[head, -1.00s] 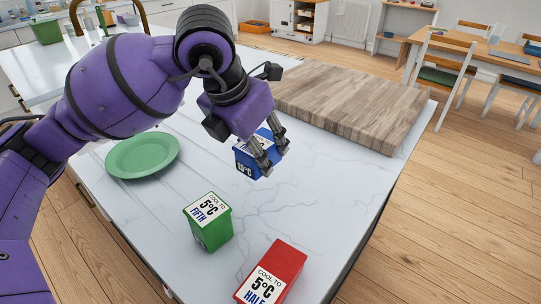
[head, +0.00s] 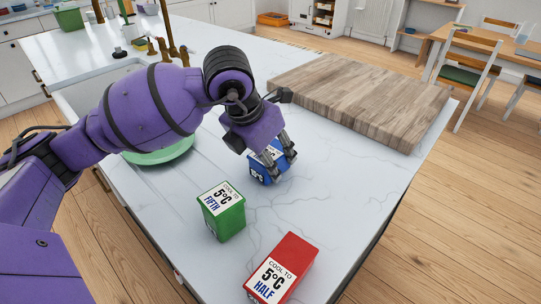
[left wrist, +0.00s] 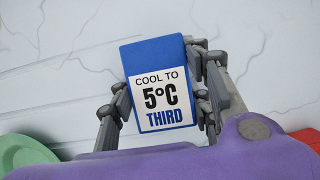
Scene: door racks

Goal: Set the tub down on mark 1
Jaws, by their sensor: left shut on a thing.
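My left gripper (head: 275,166) is shut on a blue tub (head: 257,174), which sits between its fingers over the white marble worktop. In the left wrist view the blue tub (left wrist: 155,55) has a white label reading "COOL TO 5°C THIRD", and fingers flank it on both sides. I cannot tell whether its base touches the worktop. A green tub (head: 229,223) labelled "FIFTH" and a red tub (head: 293,252) labelled "HALF" stand nearer on the worktop. I see no numbered mark in these frames. My right gripper is not in view.
A thick wooden board (head: 360,97) lies on the worktop behind and to the right of the blue tub. A green plate (head: 165,154) is partly hidden by my left arm. The worktop (head: 340,185) right of the blue tub is clear up to its right edge.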

